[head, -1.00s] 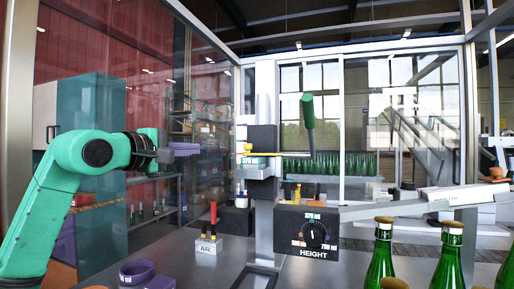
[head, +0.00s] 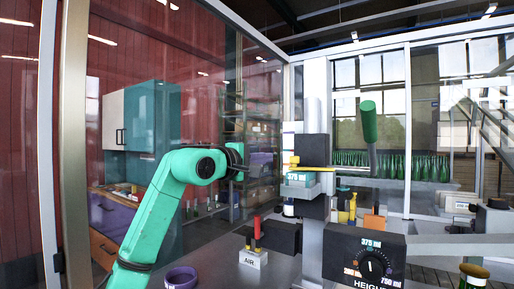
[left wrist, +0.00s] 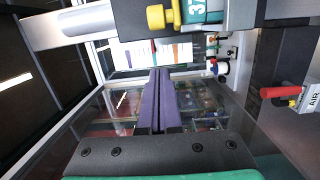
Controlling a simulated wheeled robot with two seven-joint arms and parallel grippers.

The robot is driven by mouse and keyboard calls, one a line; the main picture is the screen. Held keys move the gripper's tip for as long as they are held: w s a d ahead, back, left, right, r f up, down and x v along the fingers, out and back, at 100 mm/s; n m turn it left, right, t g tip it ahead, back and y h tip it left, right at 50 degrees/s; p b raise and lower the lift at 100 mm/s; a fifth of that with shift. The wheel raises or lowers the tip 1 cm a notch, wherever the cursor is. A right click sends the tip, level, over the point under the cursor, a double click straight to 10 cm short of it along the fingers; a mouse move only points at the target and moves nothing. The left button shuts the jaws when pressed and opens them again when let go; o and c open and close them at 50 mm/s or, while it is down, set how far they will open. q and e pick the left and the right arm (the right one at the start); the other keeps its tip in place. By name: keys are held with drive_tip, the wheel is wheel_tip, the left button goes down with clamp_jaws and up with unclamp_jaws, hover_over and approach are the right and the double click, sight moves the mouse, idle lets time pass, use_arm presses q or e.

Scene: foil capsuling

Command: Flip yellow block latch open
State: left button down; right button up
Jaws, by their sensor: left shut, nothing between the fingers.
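A yellow latch bar (head: 308,167) lies level across the teal size block (head: 299,179) on the machine column. In the left wrist view a yellow knob (left wrist: 160,17) shows at the top, beside the teal block (left wrist: 203,10) with its number. My left gripper (head: 270,160) is just left of the latch at about its height in the head view. Its purple fingers (left wrist: 160,74) are shut together and empty, below the knob in the left wrist view. My right gripper is not in view.
A green-handled lever (head: 369,122) rises right of the block. The HEIGHT dial box (head: 347,255) is below it. An AIR valve with a red lever (head: 257,235) stands below my gripper. A purple ring (head: 181,278) lies at the front. Glass panels enclose the left side.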

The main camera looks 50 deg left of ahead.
use_arm(q)
drive_tip(key=w+d+p, duration=0.1)
drive_tip(key=w+d, duration=0.2)
drive_tip(key=shift+d, duration=0.2)
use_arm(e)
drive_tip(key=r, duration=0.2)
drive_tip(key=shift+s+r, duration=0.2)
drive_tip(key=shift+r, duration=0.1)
use_arm(q)
drive_tip(key=shift+a+f, duration=0.1)
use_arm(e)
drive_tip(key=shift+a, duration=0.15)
use_arm(q)
drive_tip(key=shift+p, duration=0.3)
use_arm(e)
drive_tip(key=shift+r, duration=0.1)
